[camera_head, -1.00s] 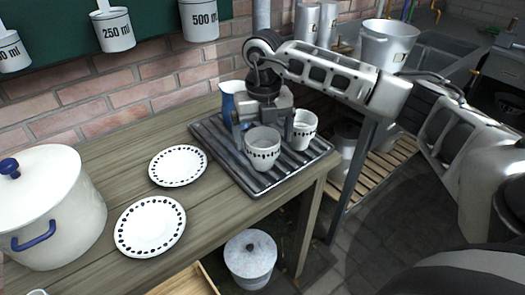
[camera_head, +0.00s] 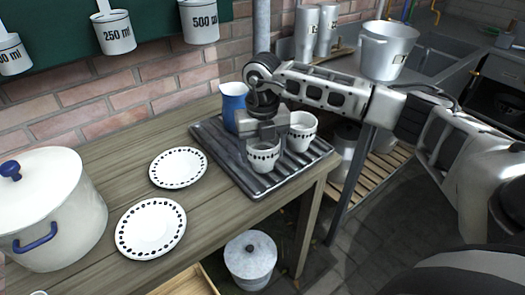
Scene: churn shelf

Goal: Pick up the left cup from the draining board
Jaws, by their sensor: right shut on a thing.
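The left cup (camera_head: 263,160) is white with a dark dotted band and stands upright on the ribbed grey draining board (camera_head: 285,182). My right gripper (camera_head: 262,141) reaches in from the right above it and is shut on this cup, covering its upper part. The fingertips are hard to make out. I cannot tell whether the cup's base still touches the board. A second white cup (camera_head: 301,134) stands just right of the gripper, close to it. My left gripper is not in view.
A blue jug (camera_head: 234,104) stands behind the gripper on the board. Two dotted plates (camera_head: 178,167) (camera_head: 150,228) and a large white pot (camera_head: 55,215) are on the wooden table (camera_head: 105,178) to the left. A grey lidded pot (camera_head: 251,262) sits below the table's front edge.

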